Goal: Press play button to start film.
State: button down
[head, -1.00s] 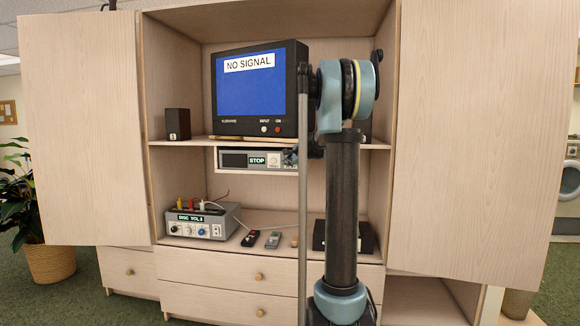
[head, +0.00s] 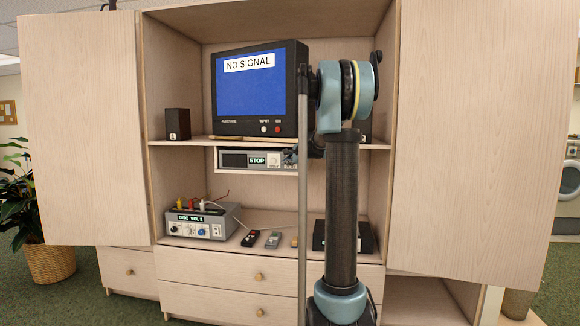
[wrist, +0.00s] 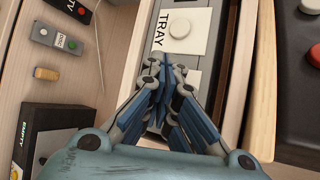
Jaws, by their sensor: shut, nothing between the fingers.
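The player (head: 233,160) is a slim light unit on a shelf under the television, and its display reads STOP. The television (head: 250,90) shows a blue screen with the words NO SIGNAL. In the wrist view, the player's front panel (wrist: 195,50) fills the upper middle, with a round grey button (wrist: 181,26) beside the label TRAY. My gripper (wrist: 160,60) is shut and empty, its tips over the panel just below that button. Whether the tips touch the panel cannot be told. The fingers hide much of the panel, and no play label is readable. In the head view my arm hides the player's right end.
A grey device (head: 200,222) with plugged cables reads DISC VOL 2 on the lower shelf. Two remotes (head: 250,239) (head: 272,240) and a black box (head: 322,236) lie right of it. A small speaker (head: 178,124) stands left. Open cabinet doors (head: 85,130) flank the shelves.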

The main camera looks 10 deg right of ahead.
jog(key=shift+w, duration=0.15)
dwell(0.5)
jog(key=shift+w+d+r, duration=0.1)
jog(key=shift+w+d, duration=0.05)
jog(key=shift+w, duration=0.1)
jog(key=shift+s, duration=0.45)
dwell(0.4)
jog(key=s+a, duration=0.2)
jog(key=s, duration=0.3)
jog(key=shift+s, duration=0.35)
jog(key=shift+a, duration=0.1)
dwell(0.4)
